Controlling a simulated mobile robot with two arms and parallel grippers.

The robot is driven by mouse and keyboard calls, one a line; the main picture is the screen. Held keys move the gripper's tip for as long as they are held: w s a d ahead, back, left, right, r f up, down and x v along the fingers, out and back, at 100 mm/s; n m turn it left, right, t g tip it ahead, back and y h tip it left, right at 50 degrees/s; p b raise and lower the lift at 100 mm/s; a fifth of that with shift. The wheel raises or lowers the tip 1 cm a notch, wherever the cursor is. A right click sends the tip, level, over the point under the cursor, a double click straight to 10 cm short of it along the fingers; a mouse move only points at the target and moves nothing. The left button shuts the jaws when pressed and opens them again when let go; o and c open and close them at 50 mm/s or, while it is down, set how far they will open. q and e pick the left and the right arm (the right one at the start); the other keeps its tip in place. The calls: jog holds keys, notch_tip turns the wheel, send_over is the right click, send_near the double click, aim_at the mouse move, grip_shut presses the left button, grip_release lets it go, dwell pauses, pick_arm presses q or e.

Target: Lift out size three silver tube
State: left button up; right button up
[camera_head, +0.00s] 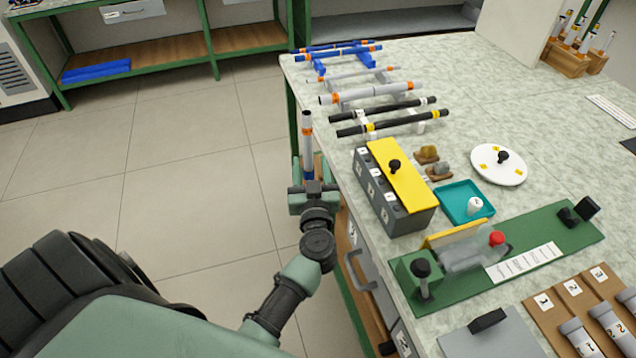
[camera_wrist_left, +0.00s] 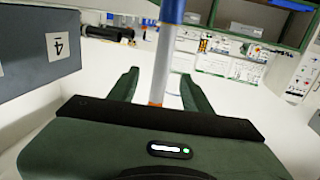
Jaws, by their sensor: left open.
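My left gripper (camera_head: 309,172) is open, beside the left edge of the bench. A silver tube (camera_head: 307,130) with orange bands and a blue section stands nearly upright at it. In the left wrist view the tube (camera_wrist_left: 164,60) shows between the two open fingers (camera_wrist_left: 158,88); its lower end is hidden behind the gripper body. I cannot read a size on it, nor tell what supports it. Other silver tubes with orange bands lie on a rack, including a thick one (camera_head: 366,93) and a thin one (camera_head: 352,75). My right gripper is not in view.
Black rods (camera_head: 392,122) lie across the bench. A grey numbered box (camera_head: 408,217) with a yellow lid stands near its left edge. A green fixture (camera_head: 538,248) and a wooden numbered tray (camera_head: 557,312) with grey tubes are at lower right. Open floor (camera_head: 200,190) lies left.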

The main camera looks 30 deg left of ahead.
aim_at(308, 150)
pick_arm(q)
jog(key=x, duration=0.6)
jog(key=shift+a+r, duration=0.15)
jog(key=shift+r, duration=0.25)
jog(key=shift+s, duration=0.1)
grip_shut()
